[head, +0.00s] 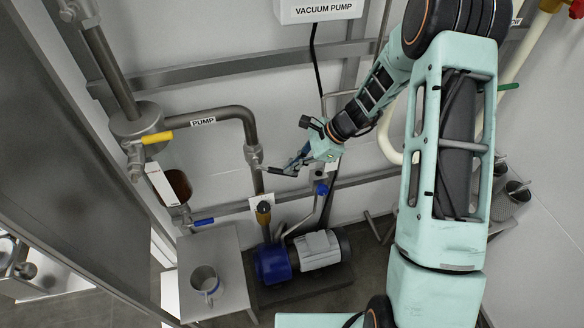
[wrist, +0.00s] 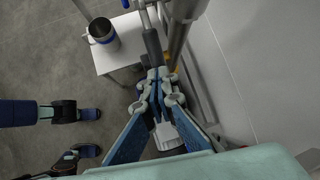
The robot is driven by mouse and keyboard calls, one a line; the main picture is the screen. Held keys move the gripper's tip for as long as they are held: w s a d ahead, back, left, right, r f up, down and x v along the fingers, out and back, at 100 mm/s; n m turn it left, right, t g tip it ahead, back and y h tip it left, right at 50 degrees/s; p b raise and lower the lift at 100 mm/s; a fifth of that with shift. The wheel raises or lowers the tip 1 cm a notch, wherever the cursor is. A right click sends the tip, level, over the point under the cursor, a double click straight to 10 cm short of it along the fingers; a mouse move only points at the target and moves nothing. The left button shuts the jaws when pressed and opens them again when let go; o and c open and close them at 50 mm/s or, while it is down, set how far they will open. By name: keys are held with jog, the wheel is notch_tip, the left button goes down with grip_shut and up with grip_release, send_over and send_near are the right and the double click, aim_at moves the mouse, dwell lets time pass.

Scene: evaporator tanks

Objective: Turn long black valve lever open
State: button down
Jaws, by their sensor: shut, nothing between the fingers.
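The long black valve lever (head: 281,171) sticks out to the right from the vertical pipe below the PUMP label, roughly level in the head view. My gripper (head: 293,165) is at the lever's free end, with its fingertips close together and nothing between them. In the wrist view the lever (wrist: 152,45) runs up from just beyond the fingertips (wrist: 160,76). The fingertips overlap the lever's end in the picture, and I cannot tell if they touch it.
A yellow-handled valve (head: 157,138) and a blue-handled valve (head: 203,222) are at the left. A steel cup (head: 205,281) stands on a small table (head: 232,250). A blue and grey pump (head: 272,263) is below. The wall and metal rails are close behind the lever.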

jog(key=s+a+f+m+g+y+b, duration=0.1)
jog(key=a+f+y+b, duration=0.4)
jog(key=y+b, duration=0.5)
notch_tip(320, 180, down, 2)
jog(key=g+b, duration=0.1)
jog(key=b, duration=0.4)
jog(key=shift+s+a+y, duration=0.3)
jog(key=shift+y, duration=0.1)
jog(key=shift+a+b, duration=0.1)
jog(key=shift+b, duration=0.2)
